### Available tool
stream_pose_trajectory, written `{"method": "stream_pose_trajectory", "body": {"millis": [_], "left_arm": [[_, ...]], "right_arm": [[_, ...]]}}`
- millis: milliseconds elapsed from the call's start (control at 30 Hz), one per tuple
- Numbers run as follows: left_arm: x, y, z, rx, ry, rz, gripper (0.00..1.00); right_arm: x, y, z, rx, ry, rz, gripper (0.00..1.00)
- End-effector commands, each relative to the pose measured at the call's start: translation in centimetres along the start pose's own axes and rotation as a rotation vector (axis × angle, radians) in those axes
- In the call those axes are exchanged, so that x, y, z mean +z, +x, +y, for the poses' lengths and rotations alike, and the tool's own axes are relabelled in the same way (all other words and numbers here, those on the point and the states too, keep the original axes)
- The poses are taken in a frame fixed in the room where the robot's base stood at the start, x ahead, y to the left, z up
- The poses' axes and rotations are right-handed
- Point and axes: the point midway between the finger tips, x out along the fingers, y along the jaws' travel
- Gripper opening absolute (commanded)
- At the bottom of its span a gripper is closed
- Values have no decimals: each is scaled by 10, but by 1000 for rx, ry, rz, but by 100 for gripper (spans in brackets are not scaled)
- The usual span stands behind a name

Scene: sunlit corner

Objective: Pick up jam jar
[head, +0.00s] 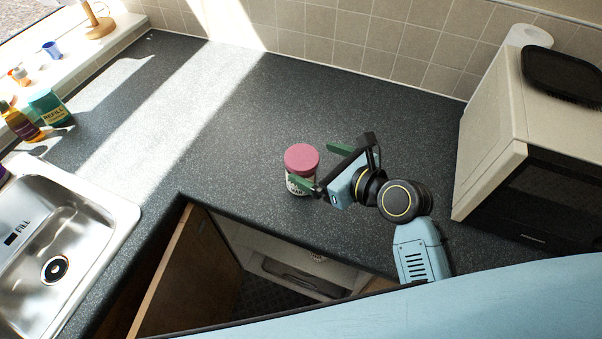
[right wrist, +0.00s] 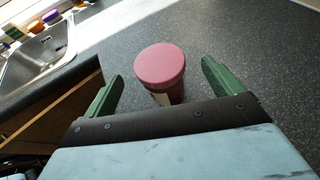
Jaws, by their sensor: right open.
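The jam jar (head: 301,168) has a pink-red lid and a pale label, and stands upright on the dark counter (head: 250,120) near its front edge. My right gripper (head: 318,165) is open beside the jar, on its right in the head view, with its green fingers reaching toward it. In the right wrist view the jar (right wrist: 162,74) is ahead of the gripper, its lid between the two open green fingers (right wrist: 162,82). The jar's lower part is partly hidden by the gripper body there. My left gripper is not in view.
A microwave (head: 490,150) with a black tray (head: 562,75) on top stands at the right. A sink (head: 60,235) is at the left, with bottles (head: 48,108) behind it. A cabinet door (head: 185,265) hangs open below the front edge. The counter behind the jar is clear.

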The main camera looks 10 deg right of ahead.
Motion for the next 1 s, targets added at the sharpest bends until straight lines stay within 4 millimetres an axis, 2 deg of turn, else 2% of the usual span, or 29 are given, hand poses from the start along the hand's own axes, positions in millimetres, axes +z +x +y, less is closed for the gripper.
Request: {"method": "stream_pose_trajectory", "body": {"millis": [100,267,500,600,867,1000], "left_arm": [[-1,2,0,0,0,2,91],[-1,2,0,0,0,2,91],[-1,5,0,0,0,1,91],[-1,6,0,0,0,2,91],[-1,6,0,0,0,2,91],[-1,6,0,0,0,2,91]], "right_arm": [[0,14,0,1,0,-1,92],[0,24,0,0,-2,0,92],[0,59,2,0,-2,0,92],[0,68,2,0,-1,1,92],[0,70,2,0,-1,1,92],[0,70,2,-1,-1,1,75]]}}
